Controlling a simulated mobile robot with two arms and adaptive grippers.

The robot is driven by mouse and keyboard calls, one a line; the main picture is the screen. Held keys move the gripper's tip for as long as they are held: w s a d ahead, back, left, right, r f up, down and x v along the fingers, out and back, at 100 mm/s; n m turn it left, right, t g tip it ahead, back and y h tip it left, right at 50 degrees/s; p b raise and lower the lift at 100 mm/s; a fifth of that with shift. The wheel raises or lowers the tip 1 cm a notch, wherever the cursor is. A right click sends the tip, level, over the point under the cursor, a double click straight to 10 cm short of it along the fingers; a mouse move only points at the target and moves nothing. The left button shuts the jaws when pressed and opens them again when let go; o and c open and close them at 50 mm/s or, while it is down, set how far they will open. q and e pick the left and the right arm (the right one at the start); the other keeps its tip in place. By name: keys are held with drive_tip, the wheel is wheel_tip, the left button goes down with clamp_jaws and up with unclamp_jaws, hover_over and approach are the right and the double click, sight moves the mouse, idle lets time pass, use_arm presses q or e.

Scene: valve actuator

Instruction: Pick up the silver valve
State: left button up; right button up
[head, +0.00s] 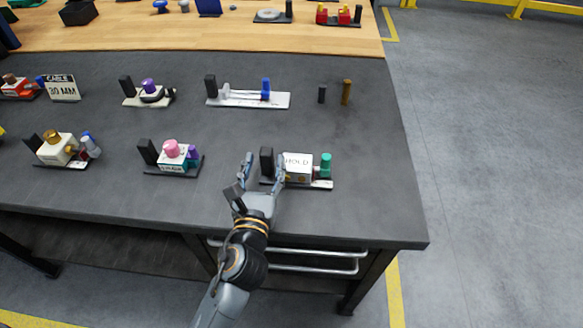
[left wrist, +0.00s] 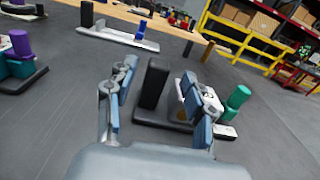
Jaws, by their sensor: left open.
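My left gripper (head: 264,167) is open and empty at the front edge area of the dark table. In the left wrist view its two fingers (left wrist: 160,78) stand apart, with an upright black block (left wrist: 155,82) showing between or just beyond them; I cannot tell how deep it sits. That block belongs to a small station with a white box marked HOLD (head: 299,166) and a teal knob (head: 326,162). No part is clearly the silver valve; a pale silvery part (head: 226,90) sits on a white plate farther back, beside a blue cylinder (head: 266,87). My right gripper is not in view.
A station with a pink knob (head: 172,148) stands left of the gripper. Several more stations fill the table's left side. A brass pin (head: 346,92) and a short dark pin (head: 322,94) stand at the back right. The table's right front is clear.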

sight(265, 158)
use_arm(q)
drive_tip(key=w, duration=0.4)
drive_tip(key=shift+f, duration=0.2)
drive_tip(key=shift+r, duration=0.1)
clamp_jaws()
